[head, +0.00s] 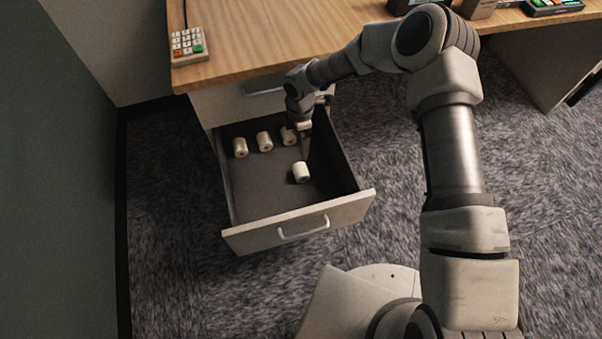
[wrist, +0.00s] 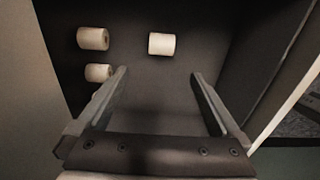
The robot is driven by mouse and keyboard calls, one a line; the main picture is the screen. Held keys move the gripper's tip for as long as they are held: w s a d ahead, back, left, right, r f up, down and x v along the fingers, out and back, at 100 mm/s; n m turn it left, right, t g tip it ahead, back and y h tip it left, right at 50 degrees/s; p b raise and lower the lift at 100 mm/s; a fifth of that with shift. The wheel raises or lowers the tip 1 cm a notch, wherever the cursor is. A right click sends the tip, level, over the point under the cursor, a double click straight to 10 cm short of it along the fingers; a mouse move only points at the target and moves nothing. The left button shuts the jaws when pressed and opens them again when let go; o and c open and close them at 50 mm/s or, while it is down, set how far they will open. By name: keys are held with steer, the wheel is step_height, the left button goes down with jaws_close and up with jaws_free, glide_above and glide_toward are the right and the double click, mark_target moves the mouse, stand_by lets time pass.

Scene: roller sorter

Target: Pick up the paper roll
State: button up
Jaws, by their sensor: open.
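Several small white paper rolls lie in an open drawer (head: 262,201). In the head view, one roll (head: 301,172) lies apart, nearer the drawer front. The others form a row toward the back: a left roll (head: 240,147), a middle roll (head: 264,141) and a right roll (head: 288,136). My gripper (head: 302,143) reaches down into the drawer beside the right roll and partly covers it. In the wrist view, my gripper (wrist: 158,75) is open and empty. One roll (wrist: 162,44) shows beyond the gap between the fingertips. Two more rolls (wrist: 93,38) (wrist: 99,73) lie left.
The drawer walls stand close around my gripper, and the desk top (head: 255,35) overhangs the back of the drawer. A keypad (head: 188,45) sits on the desk's left end. The front part of the drawer floor is clear.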

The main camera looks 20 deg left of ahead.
steer(key=b, duration=0.3)
glide_toward(301, 169)
steer(key=f, duration=0.5)
steer(key=shift+w+a, duration=0.2)
step_height(301, 169, down, 5)
steer(key=shift+s+d+f+b, duration=0.1)
steer(key=shift+d+f+b, duration=0.05)
steer(key=shift+b, duration=1.1)
steer(key=c, duration=1.4)
